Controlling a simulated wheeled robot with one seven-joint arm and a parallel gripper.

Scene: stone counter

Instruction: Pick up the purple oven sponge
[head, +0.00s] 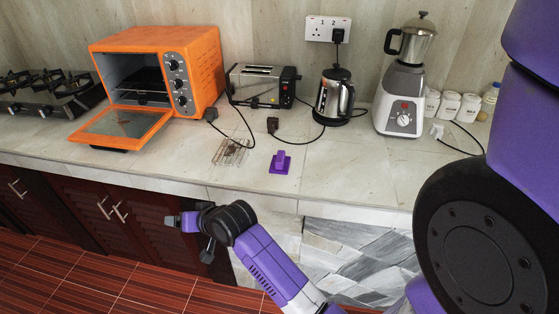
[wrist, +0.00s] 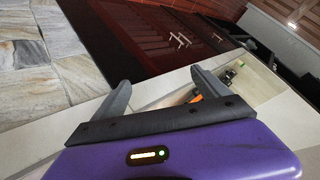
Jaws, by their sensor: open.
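The purple oven sponge (head: 280,161) lies on the stone counter (head: 340,175) near its front edge, with a raised block on a flat base. My gripper (head: 172,220) is left of the sponge and lower, in front of the cabinets below the counter edge. It is apart from the sponge. In the wrist view my gripper (wrist: 158,92) shows two grey fingers spread wide with nothing between them. The sponge is not seen in the wrist view.
A wire rack (head: 230,151) lies left of the sponge. An orange oven (head: 150,75) with its door down, a toaster (head: 263,86), a kettle (head: 334,95) and a blender (head: 403,80) stand behind. Black cords cross the counter. Counter right of the sponge is clear.

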